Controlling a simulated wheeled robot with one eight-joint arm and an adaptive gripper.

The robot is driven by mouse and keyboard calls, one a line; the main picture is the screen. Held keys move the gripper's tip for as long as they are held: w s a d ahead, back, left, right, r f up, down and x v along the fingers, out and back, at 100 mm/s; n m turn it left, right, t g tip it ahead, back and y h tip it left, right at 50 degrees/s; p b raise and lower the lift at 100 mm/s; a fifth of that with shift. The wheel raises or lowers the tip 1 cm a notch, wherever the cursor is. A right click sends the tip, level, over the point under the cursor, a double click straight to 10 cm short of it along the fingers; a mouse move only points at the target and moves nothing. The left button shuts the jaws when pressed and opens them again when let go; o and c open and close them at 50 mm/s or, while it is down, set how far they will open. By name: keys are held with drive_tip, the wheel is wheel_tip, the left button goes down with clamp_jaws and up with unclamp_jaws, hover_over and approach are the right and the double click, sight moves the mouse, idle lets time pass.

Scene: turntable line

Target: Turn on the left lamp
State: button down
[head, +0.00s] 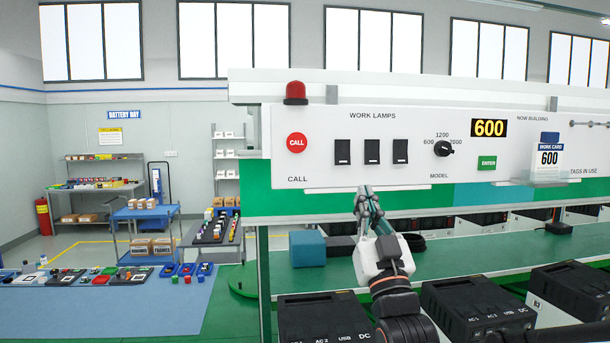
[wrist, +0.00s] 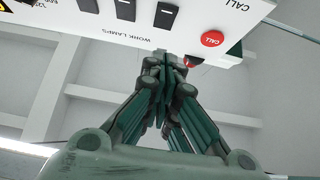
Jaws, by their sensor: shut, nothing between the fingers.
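The left lamp switch (head: 342,152) is the leftmost of three black rocker switches under the WORK LAMPS label on the white panel (head: 470,180). The middle switch (head: 371,152) and right switch (head: 400,152) stand beside it. In the wrist view, which is upside down, the left switch (wrist: 165,15) is the one nearest the CALL button. My gripper (head: 364,190) is shut and empty, its fingertips pointing up near the panel's lower edge, below the switches. In the wrist view the closed fingertips (wrist: 168,62) sit below the left switch in the picture, apart from it. The lamps themselves cannot be made out.
A red CALL button (head: 297,143) is left of the switches. A model knob (head: 444,148) and green ENTER button (head: 487,163) are to the right. A teal box (head: 307,248) and black units (head: 478,306) stand below the panel.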

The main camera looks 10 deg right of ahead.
drive_tip(key=p, duration=0.1)
approach(343, 150)
wheel_tip(343, 150, up, 4)
drive_tip(key=shift+w+f, duration=0.25)
drive_tip(key=shift+w, duration=0.6)
drive_tip(key=shift+w+f, duration=0.25)
drive_tip(key=shift+w, duration=0.65)
drive_tip(key=shift+w, duration=0.1)
